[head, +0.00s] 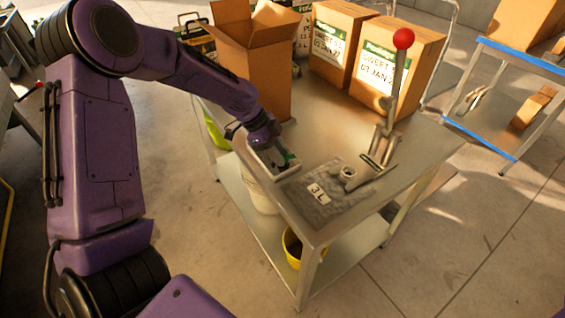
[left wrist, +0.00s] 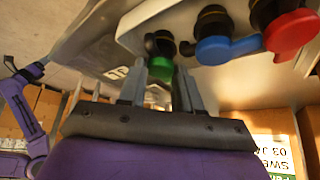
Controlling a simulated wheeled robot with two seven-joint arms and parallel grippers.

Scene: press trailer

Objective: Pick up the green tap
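The green tap (left wrist: 160,66) sits with its dark top at the white tray (left wrist: 132,40), beside a blue tap (left wrist: 222,48) and a red tap (left wrist: 291,34). My left gripper (left wrist: 172,76) is at the green tap, its two fingers apart near it; whether they touch it is unclear. My right gripper does not show in the head view.
A metal table (head: 330,150) holds a grey bag (head: 335,202) labelled 3 L, a lever press with a red ball (head: 403,38), and an open carton (head: 258,75). Two labelled cartons (head: 398,72) stand at the back. A yellow bucket (head: 291,249) is on the lower shelf.

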